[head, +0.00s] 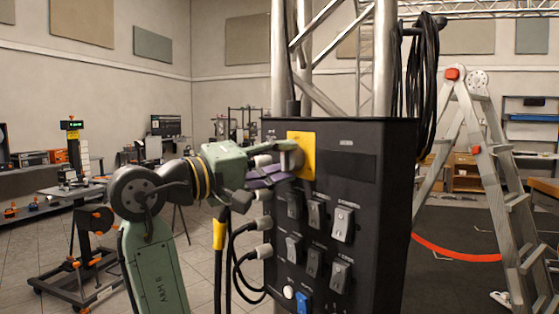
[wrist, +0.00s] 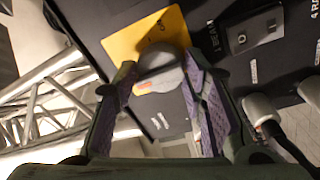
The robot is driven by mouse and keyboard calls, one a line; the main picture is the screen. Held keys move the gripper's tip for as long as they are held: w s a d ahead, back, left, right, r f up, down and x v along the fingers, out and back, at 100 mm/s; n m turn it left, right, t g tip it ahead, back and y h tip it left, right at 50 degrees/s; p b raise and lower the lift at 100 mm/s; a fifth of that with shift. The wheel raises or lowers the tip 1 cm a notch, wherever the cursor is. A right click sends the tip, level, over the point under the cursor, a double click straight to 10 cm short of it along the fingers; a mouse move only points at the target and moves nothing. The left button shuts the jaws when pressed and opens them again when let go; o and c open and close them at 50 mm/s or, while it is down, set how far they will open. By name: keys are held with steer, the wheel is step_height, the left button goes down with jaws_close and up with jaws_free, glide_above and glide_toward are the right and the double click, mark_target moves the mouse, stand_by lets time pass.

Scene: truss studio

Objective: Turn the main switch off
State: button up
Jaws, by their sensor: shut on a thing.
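The main switch is a grey rotary knob (head: 293,157) on a yellow plate (head: 309,150), at the upper left of a black power box (head: 360,135). In the wrist view the knob (wrist: 160,62) sits between the purple-padded fingers, in front of the yellow plate (wrist: 133,42). My gripper (head: 282,166) reaches it from the left and is shut on the knob; it also shows in the wrist view (wrist: 162,82). The fingers partly hide the knob in the head view, and I cannot tell its exact turned position.
Plugs with black cables (head: 240,262) stick out of the box's left side, under my gripper. A truss (head: 384,60) rises behind, and a stepladder (head: 500,190) stands at right.

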steer(key=o, duration=1.2)
steer(key=shift+c, duration=0.2)
steer(key=v, duration=1.2)
steer(key=shift+a+f, duration=0.1)
